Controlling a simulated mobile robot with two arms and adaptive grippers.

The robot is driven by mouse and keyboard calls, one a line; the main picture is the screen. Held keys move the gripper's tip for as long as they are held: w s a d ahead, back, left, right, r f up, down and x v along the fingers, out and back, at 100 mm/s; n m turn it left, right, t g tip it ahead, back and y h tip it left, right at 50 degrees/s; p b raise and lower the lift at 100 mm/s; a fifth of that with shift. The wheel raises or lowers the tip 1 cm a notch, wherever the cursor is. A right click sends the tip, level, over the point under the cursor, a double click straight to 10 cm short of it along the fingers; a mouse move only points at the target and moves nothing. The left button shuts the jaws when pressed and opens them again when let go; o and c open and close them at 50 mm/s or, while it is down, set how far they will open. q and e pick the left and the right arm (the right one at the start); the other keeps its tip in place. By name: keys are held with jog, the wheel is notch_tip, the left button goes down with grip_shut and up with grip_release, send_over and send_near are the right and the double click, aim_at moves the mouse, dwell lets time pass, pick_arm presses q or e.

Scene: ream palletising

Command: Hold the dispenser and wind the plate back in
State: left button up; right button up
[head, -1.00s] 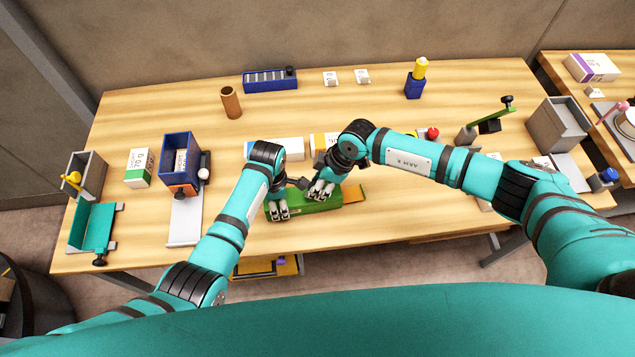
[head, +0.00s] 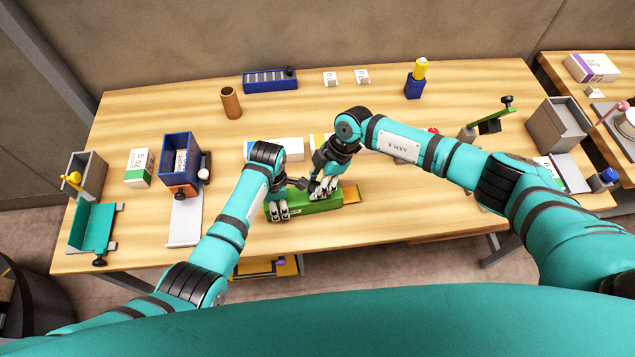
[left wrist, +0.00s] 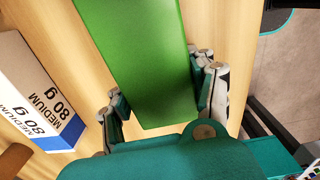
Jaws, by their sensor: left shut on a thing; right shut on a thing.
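The dispenser, a long green box (head: 305,203), lies on the table in front of me. Its orange plate (head: 353,194) sticks out a little at the right end. My left gripper (head: 279,211) is shut on the dispenser's left end. In the left wrist view the green body (left wrist: 140,70) runs between the fingers (left wrist: 163,100), one on each side. My right gripper (head: 324,190) is shut at the top of the dispenser near the plate end. The part it grips, seemingly the winder, is hidden by the fingers.
A white and blue ream (head: 292,149) lies just behind the dispenser; it also shows in the left wrist view (left wrist: 38,95). A blue dispenser (head: 178,150) with a white plate (head: 186,220) stands to the left. The table in front of the orange plate is clear.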

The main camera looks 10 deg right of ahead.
jog(key=n+g, duration=0.1)
jog(key=n, duration=0.1)
jog(key=n+g+h, duration=0.1)
jog(key=n, duration=0.2)
jog(key=shift+w+a+n, duration=0.1)
jog(key=shift+w+n, duration=0.1)
jog(key=shift+n, duration=0.1)
jog(key=n, duration=0.2)
jog(key=n+g+h, duration=0.1)
jog(key=n, duration=0.2)
jog(key=shift+a+h, duration=0.1)
jog(key=shift+h, duration=0.2)
jog(key=n+h, duration=0.1)
jog(key=n, duration=0.2)
jog(key=n+h, duration=0.1)
jog(key=n, duration=0.2)
jog(key=shift+a, duration=0.15)
jog(key=n+h, duration=0.1)
jog(key=n, duration=0.3)
jog(key=shift+n+h, duration=0.3)
jog(key=shift+h, duration=0.1)
jog(key=o, duration=1.2)
jog(key=shift+c, duration=0.2)
